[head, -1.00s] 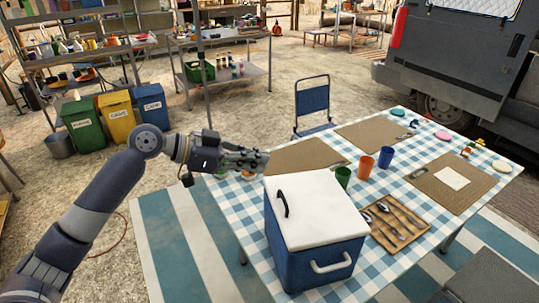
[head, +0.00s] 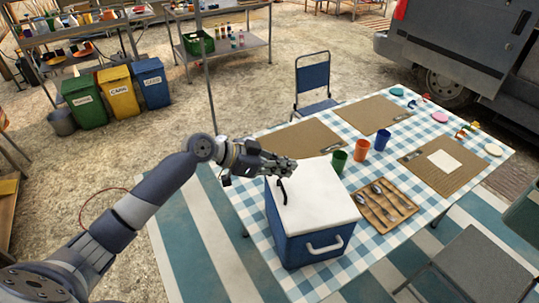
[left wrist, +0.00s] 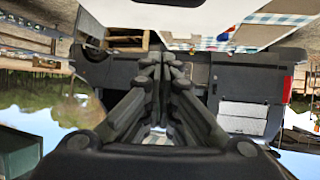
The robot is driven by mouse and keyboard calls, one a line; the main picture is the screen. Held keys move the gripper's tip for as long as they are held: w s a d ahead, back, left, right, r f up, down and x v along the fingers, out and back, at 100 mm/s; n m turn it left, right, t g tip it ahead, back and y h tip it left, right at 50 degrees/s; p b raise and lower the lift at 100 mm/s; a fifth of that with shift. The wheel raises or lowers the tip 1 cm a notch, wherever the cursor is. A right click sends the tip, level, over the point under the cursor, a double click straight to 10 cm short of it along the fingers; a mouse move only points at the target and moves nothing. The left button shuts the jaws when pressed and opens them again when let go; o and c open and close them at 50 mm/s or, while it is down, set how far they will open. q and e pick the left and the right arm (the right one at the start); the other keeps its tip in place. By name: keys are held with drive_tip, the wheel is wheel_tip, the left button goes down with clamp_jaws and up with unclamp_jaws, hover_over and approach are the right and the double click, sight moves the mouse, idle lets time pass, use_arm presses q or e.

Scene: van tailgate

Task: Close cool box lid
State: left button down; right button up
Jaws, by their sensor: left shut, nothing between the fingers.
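The cool box (head: 301,238) is blue with a white lid (head: 318,200) and stands on the near left part of the table. The lid lies flat on the box and looks closed, with no gap that I can make out. A dark handle (head: 282,190) is on the lid's left side, and a white handle is on the box's front. My left gripper (head: 290,166) is shut and empty, at the lid's far left edge; I cannot tell whether it touches. In the left wrist view its fingers (left wrist: 165,68) are together, with a white surface above them. My right gripper is not in view.
The checked table (head: 381,220) holds a wooden cutlery tray (head: 361,209) close to the box's right side, several cups, and brown placemats (head: 372,115). A blue chair (head: 314,78) stands behind the table and a grey one (head: 470,262) at front right.

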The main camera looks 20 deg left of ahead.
sight(276, 195)
use_arm(q)
drive_tip(key=f, duration=0.2)
drive_tip(key=a+f, duration=0.1)
drive_tip(key=shift+s+a+p, duration=0.1)
drive_tip(key=shift+s+p, duration=0.25)
drive_tip(key=shift+s, duration=0.05)
drive_tip(key=shift+f, duration=0.1)
drive_tip(key=b, duration=0.1)
drive_tip(key=f+b, duration=0.2)
drive_tip(key=shift+s+a+f, duration=0.2)
drive_tip(key=shift+s+a, duration=0.05)
drive_tip(key=shift+a, duration=0.05)
drive_tip(key=shift+r, duration=0.1)
